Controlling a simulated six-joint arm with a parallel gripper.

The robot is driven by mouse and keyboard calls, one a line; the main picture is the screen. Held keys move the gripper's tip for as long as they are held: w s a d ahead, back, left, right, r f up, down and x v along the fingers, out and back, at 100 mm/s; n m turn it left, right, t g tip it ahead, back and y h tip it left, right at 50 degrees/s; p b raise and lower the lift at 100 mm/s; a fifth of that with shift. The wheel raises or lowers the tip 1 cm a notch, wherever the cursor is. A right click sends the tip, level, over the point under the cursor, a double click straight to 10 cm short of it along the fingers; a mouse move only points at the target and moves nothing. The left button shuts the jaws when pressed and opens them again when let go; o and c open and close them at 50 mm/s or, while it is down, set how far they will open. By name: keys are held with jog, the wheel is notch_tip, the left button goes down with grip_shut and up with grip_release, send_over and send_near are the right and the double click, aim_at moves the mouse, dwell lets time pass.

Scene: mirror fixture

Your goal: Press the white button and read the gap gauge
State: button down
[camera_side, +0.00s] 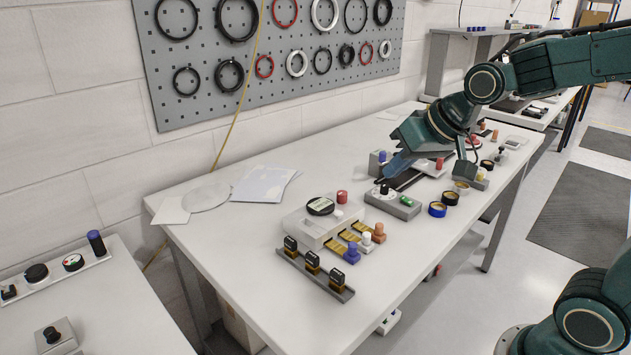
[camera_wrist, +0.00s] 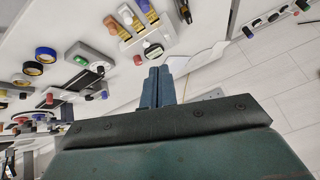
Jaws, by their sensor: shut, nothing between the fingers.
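A pale fixture box (camera_side: 302,230) on the bench carries a round dark-rimmed gauge (camera_side: 321,206) and a red button. The gauge also shows in the wrist view (camera_wrist: 153,51), but its reading is too small to make out. A white-capped button (camera_side: 366,239) stands in front of the box between a blue one (camera_side: 352,253) and an orange one (camera_side: 378,232). It shows in the wrist view (camera_wrist: 127,18) near the top. My gripper (camera_side: 388,174) has its blue fingers shut and empty, pointing down-left above the bench, behind and right of the fixture. The fingers also show in the wrist view (camera_wrist: 159,72).
A rail of dark clips (camera_side: 314,266) lies before the fixture. A grey box with a dial and green button (camera_side: 393,203) stands under my gripper, beside blue and yellow rings (camera_side: 437,209). Papers (camera_side: 262,185) lie near the wall; bench left of the fixture is clear.

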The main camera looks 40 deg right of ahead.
jog(key=w+d+f+m, duration=0.2)
jog(key=w+f, duration=0.1)
jog(key=w, duration=0.5)
jog(key=m+t, duration=0.2)
jog(key=m, duration=0.1)
send_over(338, 214)
jog(key=shift+y, duration=0.3)
jog(key=f, duration=0.4)
jog(key=shift+s+d+f, duration=0.2)
jog(key=shift+s+d, duration=0.15)
jog(key=shift+f, duration=0.2)
jog(key=shift+f, duration=4.2)
jog(key=shift+f, duration=1.05)
jog(key=shift+r, duration=1)
